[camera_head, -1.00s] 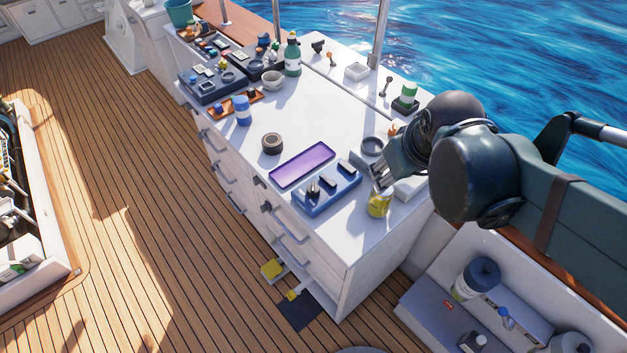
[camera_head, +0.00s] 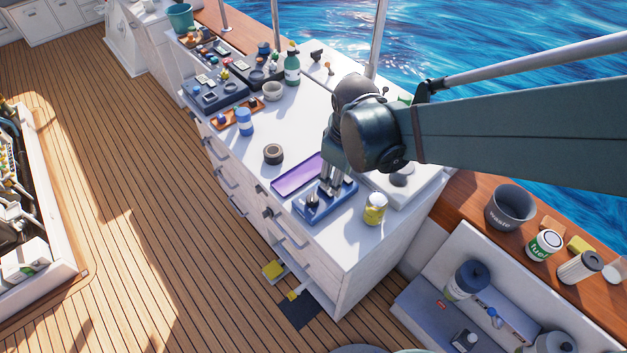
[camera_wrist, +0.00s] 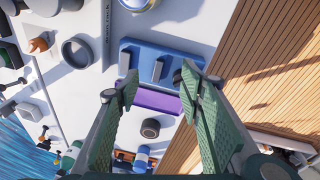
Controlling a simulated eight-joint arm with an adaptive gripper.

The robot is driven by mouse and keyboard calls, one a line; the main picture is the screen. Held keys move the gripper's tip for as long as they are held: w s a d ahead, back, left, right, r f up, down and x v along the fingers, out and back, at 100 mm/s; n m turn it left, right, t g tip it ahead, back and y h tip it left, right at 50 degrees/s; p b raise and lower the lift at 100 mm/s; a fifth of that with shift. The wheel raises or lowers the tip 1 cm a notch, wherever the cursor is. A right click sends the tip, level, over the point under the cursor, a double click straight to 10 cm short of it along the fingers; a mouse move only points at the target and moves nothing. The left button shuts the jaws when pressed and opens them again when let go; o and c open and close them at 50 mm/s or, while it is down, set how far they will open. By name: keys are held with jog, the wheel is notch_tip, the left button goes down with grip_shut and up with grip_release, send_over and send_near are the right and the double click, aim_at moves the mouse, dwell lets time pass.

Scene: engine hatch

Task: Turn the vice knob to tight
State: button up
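A blue block (camera_head: 325,208) with upright grey pieces lies near the counter's front edge; it looks like the vice. It also shows in the wrist view (camera_wrist: 184,58). A dark round knob (camera_head: 311,200) sits at its left end. In the wrist view the knob (camera_wrist: 178,76) is partly hidden beside the right fingertip. My gripper (camera_head: 331,186) points down over the block, close to the knob and grey pieces. In the wrist view its fingers (camera_wrist: 160,80) are apart with nothing held between them. I cannot tell whether a finger touches the knob.
A purple tray (camera_head: 290,183) lies just behind the block. A yellow jar (camera_head: 375,209) stands to its right. A dark ring (camera_head: 273,154) and a blue-and-white can (camera_head: 244,122) stand further left. The counter's white top between them is mostly free.

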aim_at(313, 196)
jog(key=a+n+p, duration=0.1)
jog(key=a, duration=0.1)
jog(key=a+f+n+p, duration=0.1)
jog(key=a, duration=0.1)
jog(key=a+f+n+g+p, duration=0.1)
jog(key=a, duration=0.1)
jog(key=shift+w+a+f, duration=0.15)
jog(key=shift+f, duration=0.1)
jog(key=shift+a+f+n+h, duration=0.3)
jog(key=shift+a+f, duration=0.05)
jog(key=shift+a, duration=0.1)
jog(key=shift+f, duration=0.1)
jog(key=shift+w+d+f, duration=0.1)
jog(key=shift+f, duration=3.65)
jog(key=shift+c, duration=0.6)
jog(key=c, duration=0.7)
